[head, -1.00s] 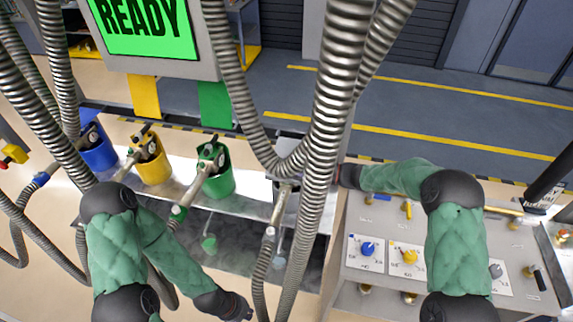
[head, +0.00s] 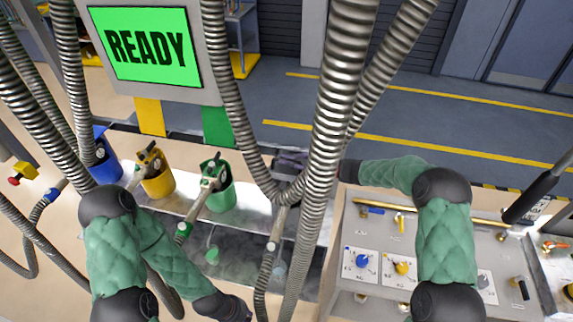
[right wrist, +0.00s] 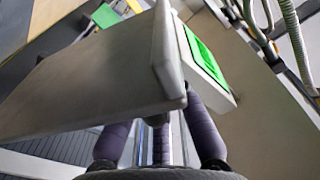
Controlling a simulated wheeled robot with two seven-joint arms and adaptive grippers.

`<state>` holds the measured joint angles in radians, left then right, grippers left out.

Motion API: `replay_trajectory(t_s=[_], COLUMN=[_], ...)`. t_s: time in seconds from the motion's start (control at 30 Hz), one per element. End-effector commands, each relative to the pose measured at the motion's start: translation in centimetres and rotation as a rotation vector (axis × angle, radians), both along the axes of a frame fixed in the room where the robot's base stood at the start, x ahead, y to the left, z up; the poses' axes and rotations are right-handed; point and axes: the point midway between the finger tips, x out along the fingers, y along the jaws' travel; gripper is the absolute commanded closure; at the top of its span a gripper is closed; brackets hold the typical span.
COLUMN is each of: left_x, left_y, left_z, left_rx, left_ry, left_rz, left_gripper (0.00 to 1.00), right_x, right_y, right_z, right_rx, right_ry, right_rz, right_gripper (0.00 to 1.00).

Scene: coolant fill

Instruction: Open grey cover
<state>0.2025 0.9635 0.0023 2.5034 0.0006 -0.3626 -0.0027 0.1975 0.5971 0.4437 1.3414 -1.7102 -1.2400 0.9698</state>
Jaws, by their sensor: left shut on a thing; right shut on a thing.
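In the head view the dark fingers of my right gripper (head: 291,160) show partly between the ribbed hoses, to the right of the green holder (head: 219,190). In the right wrist view my right gripper (right wrist: 160,130) has its fingers on either side of a grey slab, which looks like the grey cover (right wrist: 95,80). The slab is tilted in that view. In the head view hoses hide most of the cover. My left gripper (head: 240,312) is low at the bottom edge, left of a ribbed hose. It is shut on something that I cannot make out.
A screen (head: 148,45) reading READY stands behind the blue (head: 103,165), yellow (head: 158,183) and green holders. Thick ribbed hoses (head: 333,90) hang across the middle. A panel (head: 430,240) with blue and yellow knobs lies at the right.

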Motion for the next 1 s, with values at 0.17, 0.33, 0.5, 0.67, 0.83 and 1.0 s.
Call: replay_trajectory(t_s=[0.17, 0.33, 0.5, 0.67, 0.83, 1.0], left_x=[0.0, 0.0, 0.0, 0.0, 0.0, 0.0], left_y=[0.0, 0.0, 0.0, 0.0, 0.0, 0.0], left_z=[0.7, 0.8, 0.8, 0.8, 0.8, 0.8], left_rx=[0.0, 0.0, 0.0, 0.0, 0.0, 0.0], left_ry=[0.0, 0.001, 0.001, 0.001, 0.001, 0.001], left_rz=[0.0, 0.0, 0.0, 0.0, 0.0, 0.0], left_gripper=[1.0, 1.0, 1.0, 1.0, 1.0, 1.0], right_x=[1.0, 1.5, 1.7, 1.7, 1.7, 1.6], right_y=[-0.4, -0.5, -0.6, -0.6, -0.6, -0.6], right_z=[1.1, 1.4, 1.6, 1.6, 1.6, 1.6], right_rx=[0.007, 0.007, 0.006, 0.006, 0.006, 0.007], right_ry=[0.022, 0.022, 0.021, 0.021, 0.021, 0.021], right_rz=[-0.002, -0.001, -0.002, -0.002, -0.002, -0.001], right_gripper=[1.0, 1.0, 1.0, 1.0, 0.86, 0.65])
